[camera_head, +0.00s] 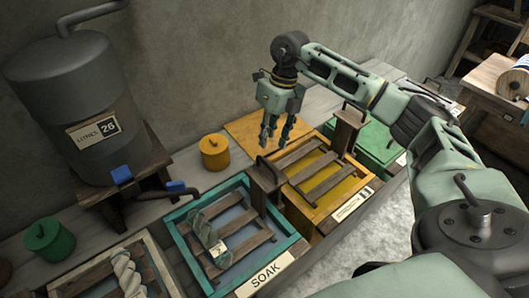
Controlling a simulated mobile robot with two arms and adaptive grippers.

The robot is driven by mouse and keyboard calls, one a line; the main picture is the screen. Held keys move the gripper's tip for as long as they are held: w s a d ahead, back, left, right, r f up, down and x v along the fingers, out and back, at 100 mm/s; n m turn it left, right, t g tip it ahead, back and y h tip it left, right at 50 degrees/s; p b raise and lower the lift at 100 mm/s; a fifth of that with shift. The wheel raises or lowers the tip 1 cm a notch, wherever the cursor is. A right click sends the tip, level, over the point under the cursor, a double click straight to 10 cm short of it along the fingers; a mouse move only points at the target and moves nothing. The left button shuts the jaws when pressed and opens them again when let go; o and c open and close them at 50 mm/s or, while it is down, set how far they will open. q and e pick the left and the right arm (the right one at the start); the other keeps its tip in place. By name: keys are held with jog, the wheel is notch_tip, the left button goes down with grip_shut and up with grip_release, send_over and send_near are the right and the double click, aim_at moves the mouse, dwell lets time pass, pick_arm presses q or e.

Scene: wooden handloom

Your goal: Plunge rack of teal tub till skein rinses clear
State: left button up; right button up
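The teal tub (187,265) stands at the lower middle, with a SOAK label on its front rim. Its slatted wooden rack (252,240) spans the tub over bluish-grey water. A twisted grey-green skein (203,232) with a small tag lies across the slats at the left. A wooden upright with a dark handle (265,170) rises at the tub's right side. My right gripper (275,143) points down above and behind the yellow tub, to the upper right of that handle. Its fingers are apart and nothing shows between them. My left gripper is out of view.
A yellow tub (349,204) with its own rack stands to the right, then a green one (374,148). A white tub with a pale skein (128,273) is at the lower left. A grey tank (72,85), yellow pot (214,152) and green pot (49,240) stand behind.

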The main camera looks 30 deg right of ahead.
aim_at(266, 162)
jog(key=p+x, duration=0.2)
jog(key=x, duration=0.4)
jog(key=shift+s+d+f, duration=0.1)
jog(key=shift+s+f, duration=0.05)
jog(key=shift+f, duration=0.6)
grip_shut()
jog(key=shift+p, duration=0.3)
